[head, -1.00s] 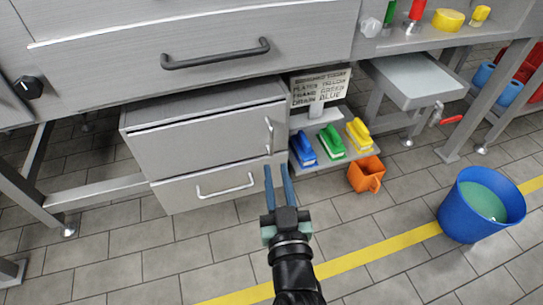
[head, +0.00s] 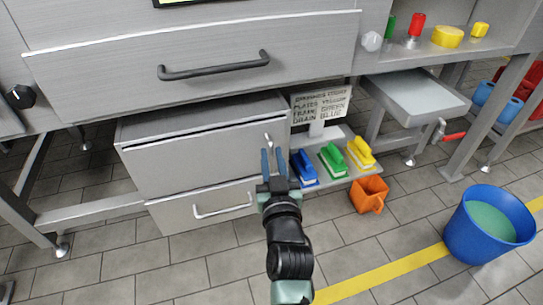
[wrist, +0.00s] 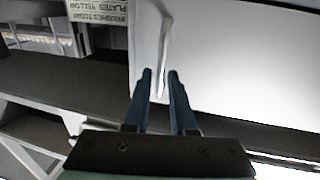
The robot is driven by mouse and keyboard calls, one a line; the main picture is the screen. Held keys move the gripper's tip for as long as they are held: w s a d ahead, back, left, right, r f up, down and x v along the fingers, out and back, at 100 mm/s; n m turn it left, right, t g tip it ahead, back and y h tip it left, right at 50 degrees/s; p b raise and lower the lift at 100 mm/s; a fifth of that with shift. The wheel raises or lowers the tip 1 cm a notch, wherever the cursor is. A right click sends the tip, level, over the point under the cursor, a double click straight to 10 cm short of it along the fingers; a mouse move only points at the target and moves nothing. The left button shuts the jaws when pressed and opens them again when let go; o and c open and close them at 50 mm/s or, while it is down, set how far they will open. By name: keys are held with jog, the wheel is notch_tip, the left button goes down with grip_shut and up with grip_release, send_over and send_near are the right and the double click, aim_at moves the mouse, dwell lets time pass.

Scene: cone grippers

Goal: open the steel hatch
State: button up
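A grey steel cabinet under the counter has an upper door (head: 195,155) with a short vertical bar handle (head: 268,142) at its right edge; this looks like the hatch, and it is shut. The door (wrist: 240,60) and handle (wrist: 163,57) also show in the wrist view. My gripper (head: 273,152) is in front of the handle, with its blue fingers pointing at it and hiding its lower part. In the wrist view my gripper (wrist: 160,80) has its fingers apart, with the handle's lower end between or just beyond the tips. I cannot tell whether they touch it.
Below the door is a drawer (head: 210,205) with a horizontal handle. Above is a wide steel front (head: 190,55) with a dark handle. Coloured brushes (head: 333,161) on a shelf, an orange jug (head: 369,194) and a blue bucket (head: 489,225) are to the right. The floor in front is clear.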

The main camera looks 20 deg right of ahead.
jog(key=shift+w+d, duration=0.15)
jog(key=shift+w, duration=0.5)
jog(key=shift+c, duration=0.3)
grip_shut()
dwell(0.8)
